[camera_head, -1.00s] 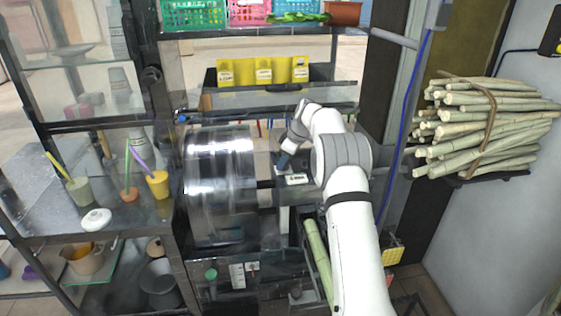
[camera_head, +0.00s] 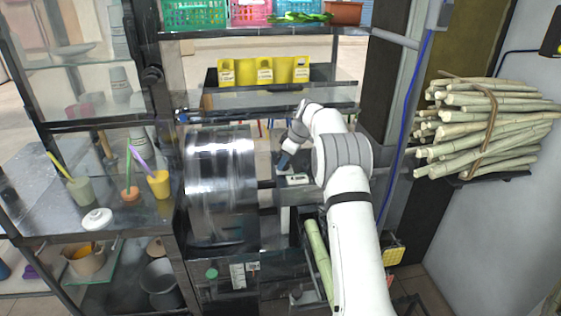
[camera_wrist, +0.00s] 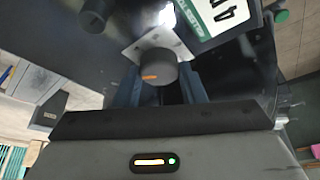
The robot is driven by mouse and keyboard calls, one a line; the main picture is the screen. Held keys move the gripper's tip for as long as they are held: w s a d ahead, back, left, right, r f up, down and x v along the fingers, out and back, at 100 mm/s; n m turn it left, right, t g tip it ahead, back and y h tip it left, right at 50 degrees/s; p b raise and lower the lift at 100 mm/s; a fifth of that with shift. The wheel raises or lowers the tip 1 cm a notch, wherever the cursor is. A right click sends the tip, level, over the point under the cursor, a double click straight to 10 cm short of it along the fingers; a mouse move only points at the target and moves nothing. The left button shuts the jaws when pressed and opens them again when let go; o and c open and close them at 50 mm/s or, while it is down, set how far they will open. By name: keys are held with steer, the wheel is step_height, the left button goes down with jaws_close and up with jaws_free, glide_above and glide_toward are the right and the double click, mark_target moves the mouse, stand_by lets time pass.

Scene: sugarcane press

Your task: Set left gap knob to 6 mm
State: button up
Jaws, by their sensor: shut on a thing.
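A dark grey round knob (camera_wrist: 150,68) with an orange mark on its face sits on a pale metal plate (camera_wrist: 160,38) in the wrist view. My gripper (camera_wrist: 157,88) has its bluish fingers on either side of this knob and is shut on it. A white and green label (camera_wrist: 215,15) with large black figures, cut off by the picture's edge, lies beside the plate. No gap reading in mm is legible. In the head view my gripper (camera_head: 284,161) reaches down to the press, right of the shiny drum (camera_head: 220,185); the knob is too small to make out there.
A second dark knob (camera_wrist: 95,17) is at the upper left of the wrist view, and a dark green round part (camera_wrist: 282,15) at the upper right. In the head view a cane bundle (camera_head: 480,125) is on the right wall and yellow holders (camera_head: 263,71) stand behind the press.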

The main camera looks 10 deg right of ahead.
steer(key=shift+s+d+f, duration=0.1)
steer(key=shift+d+f, duration=0.05)
steer(key=shift+d, duration=0.1)
steer(key=o, duration=0.9)
steer(key=shift+c, duration=0.2)
steer(key=shift+o, duration=0.6)
steer(key=shift+a, duration=0.1)
steer(key=shift+r, duration=0.25)
steer(key=b+v, duration=0.1)
steer(key=v, duration=0.6)
steer(key=shift+d+r, duration=0.25)
steer(key=shift+s, duration=0.1)
